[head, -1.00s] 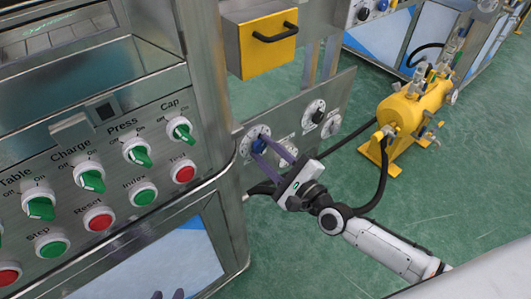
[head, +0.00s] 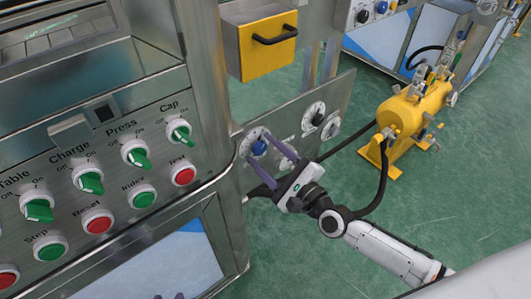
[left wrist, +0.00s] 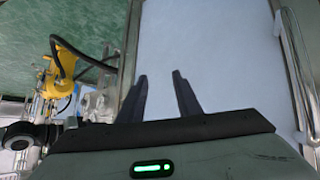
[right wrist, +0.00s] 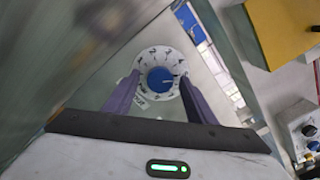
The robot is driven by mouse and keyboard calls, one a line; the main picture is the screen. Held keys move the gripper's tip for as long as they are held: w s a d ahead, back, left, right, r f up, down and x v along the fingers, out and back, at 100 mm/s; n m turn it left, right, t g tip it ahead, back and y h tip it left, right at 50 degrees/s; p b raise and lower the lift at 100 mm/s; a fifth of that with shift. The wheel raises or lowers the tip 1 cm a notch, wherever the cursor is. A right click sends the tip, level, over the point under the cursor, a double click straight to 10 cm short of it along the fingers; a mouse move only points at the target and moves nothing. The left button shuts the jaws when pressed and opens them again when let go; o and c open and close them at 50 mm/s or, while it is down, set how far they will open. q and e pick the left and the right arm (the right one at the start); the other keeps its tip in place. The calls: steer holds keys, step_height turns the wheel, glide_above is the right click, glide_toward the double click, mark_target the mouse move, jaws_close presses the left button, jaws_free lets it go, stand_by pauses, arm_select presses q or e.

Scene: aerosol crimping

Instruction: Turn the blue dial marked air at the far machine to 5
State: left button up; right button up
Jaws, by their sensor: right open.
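The blue dial (head: 259,147) sits on a round white numbered plate on the lower metal panel in the head view. In the right wrist view the blue dial (right wrist: 160,80) shows face-on with a light pointer mark; the numbers are too blurred to read. My right gripper (head: 263,153) is open in front of the dial, its purple fingers spread to either side of it. The right wrist view shows the fingers (right wrist: 159,92) apart, with nothing held. My left gripper (left wrist: 160,80) is open and empty over a pale panel; only its fingertips show at the head view's bottom edge.
Other dials (head: 314,113) sit right of the blue one on the same panel. A yellow box (head: 260,45) with a black handle is above. A control panel with green switches (head: 90,180) stands at left. A yellow tank (head: 412,108) with a black hose stands on the green floor.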

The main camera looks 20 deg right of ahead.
arm_select(q)
steer(key=shift+w+r+p, duration=0.1)
steer(key=shift+r+p, duration=0.05)
steer(key=shift+p, duration=0.2)
arm_select(e)
steer(key=v, duration=1)
steer(key=shift+s, duration=0.15)
steer(key=s+a+f+n+g+y, duration=0.1)
steer(key=s+a+f+n+g, duration=0.3)
steer(key=s+a+n, duration=0.75)
steer(key=s+d+f+n+g+h, duration=0.35)
steer(key=d+f+n, duration=0.25)
steer(key=n, duration=0.7)
arm_select(q)
step_height(320, 180, up, 9)
steer(key=a+p, duration=0.1)
steer(key=p, duration=1.3)
steer(key=shift+s+a+m+g+y, duration=0.15)
steer(key=shift+s+m+g+y, duration=0.15)
steer(key=shift+g, duration=0.1)
arm_select(e)
step_height(320, 180, up, 8)
steer(key=d+n+h, duration=0.1)
steer(key=shift+s+d+g, duration=0.25)
steer(key=shift+d+g, duration=0.05)
steer(key=shift+g, duration=0.15)
arm_select(q)
steer(key=shift+f, duration=0.2)
